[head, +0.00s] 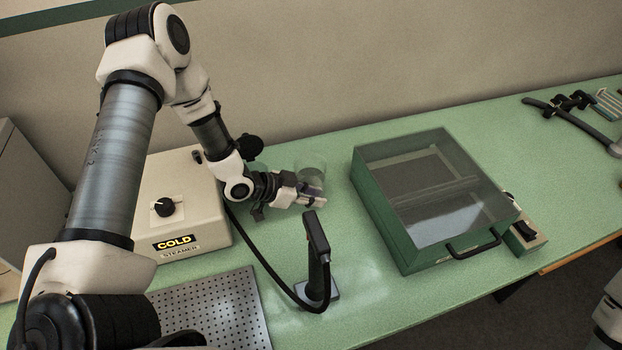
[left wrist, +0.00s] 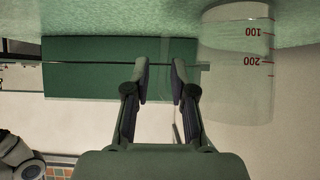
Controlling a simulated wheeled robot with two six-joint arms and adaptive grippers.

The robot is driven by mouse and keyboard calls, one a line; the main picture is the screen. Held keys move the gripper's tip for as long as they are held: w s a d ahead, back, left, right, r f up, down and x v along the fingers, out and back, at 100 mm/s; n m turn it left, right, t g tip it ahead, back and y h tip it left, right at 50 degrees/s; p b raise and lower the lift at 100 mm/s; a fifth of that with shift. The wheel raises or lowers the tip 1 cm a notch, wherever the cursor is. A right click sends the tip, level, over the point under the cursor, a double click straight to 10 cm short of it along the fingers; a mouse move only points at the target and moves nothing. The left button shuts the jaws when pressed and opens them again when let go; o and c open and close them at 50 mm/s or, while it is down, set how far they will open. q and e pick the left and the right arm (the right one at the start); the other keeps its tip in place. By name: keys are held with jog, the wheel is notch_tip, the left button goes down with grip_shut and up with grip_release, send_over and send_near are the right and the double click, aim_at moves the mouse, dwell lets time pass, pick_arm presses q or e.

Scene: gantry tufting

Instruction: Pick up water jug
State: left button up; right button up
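The water jug (head: 310,170) is a clear, see-through vessel standing on the green bench near the wall. In the left wrist view the jug (left wrist: 238,75) shows upside down at the right, with red marks 100 and 200. My left gripper (head: 315,198) is in front of the jug in the head view and hides its lower part. In the left wrist view the left gripper's fingertips (left wrist: 160,80) are apart with nothing between them, and the jug is to the right of them. My right gripper is not in view.
A cream steamer (head: 178,195) marked COLD stands left of the jug. A black handheld tool (head: 318,255) stands upright in front, with a hose. A green clear-lidded box (head: 400,240) stands to the right. A perforated metal plate (head: 215,310) lies at the front.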

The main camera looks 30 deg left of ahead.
pick_arm(q)
jog(key=shift+x, duration=0.8)
jog(key=shift+w+d+f, duration=0.1)
jog(key=shift+w+f, duration=0.1)
jog(key=shift+w, duration=0.2)
jog(key=shift+s+r, duration=0.1)
jog(key=shift+s, duration=0.15)
grip_shut()
jog(key=shift+r, duration=0.15)
